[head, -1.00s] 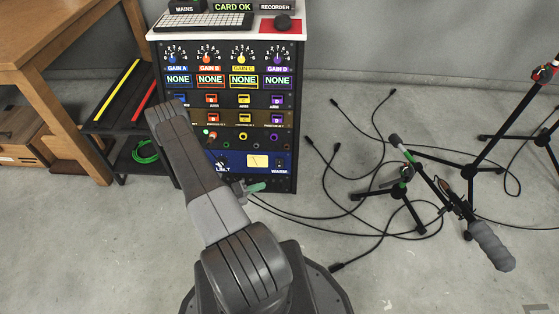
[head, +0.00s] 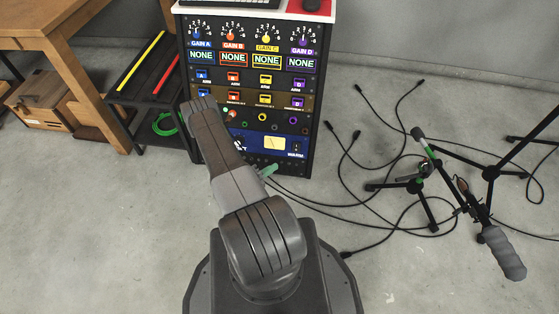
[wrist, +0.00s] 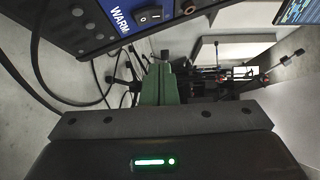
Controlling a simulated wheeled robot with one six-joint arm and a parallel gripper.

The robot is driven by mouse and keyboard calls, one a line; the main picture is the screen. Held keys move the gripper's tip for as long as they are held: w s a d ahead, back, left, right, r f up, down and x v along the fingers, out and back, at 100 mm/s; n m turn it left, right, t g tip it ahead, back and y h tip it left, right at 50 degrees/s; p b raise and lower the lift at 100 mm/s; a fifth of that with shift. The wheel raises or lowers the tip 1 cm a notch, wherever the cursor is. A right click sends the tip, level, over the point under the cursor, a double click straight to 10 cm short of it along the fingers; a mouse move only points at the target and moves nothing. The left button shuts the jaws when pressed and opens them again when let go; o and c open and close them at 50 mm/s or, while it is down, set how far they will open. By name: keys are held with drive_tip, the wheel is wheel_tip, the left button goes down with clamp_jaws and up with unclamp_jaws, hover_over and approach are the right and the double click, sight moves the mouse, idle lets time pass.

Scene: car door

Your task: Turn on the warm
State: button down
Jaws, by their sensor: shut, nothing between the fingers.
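The WARM switch is a small black rocker (head: 297,146) at the lower right of the rack's blue panel in the head view. In the wrist view the rocker (wrist: 149,15) shows marks on its face, beside the white WARM label. My gripper (wrist: 161,62) has green fingers that are shut and empty. In the wrist view the fingertips are below and slightly right of the switch, apart from it. In the head view my arm covers the left of the blue panel, and only a bit of green finger (head: 268,170) shows.
The rack (head: 315,95) carries several gain knobs, NONE displays and coloured arm buttons. Black cables (head: 350,195) and microphone stands (head: 430,160) lie and stand on the floor to the right. A wooden table (head: 60,40) and a low shelf (head: 150,75) are at left.

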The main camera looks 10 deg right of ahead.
drive_tip(key=b, duration=0.2)
approach(299, 146)
drive_tip(key=d, duration=0.4)
drive_tip(key=w, duration=0.1)
drive_tip(key=w+d, duration=0.1)
drive_tip(key=shift+w, duration=0.35)
drive_tip(key=shift+d+b, duration=0.1)
drive_tip(key=shift+b, duration=0.2)
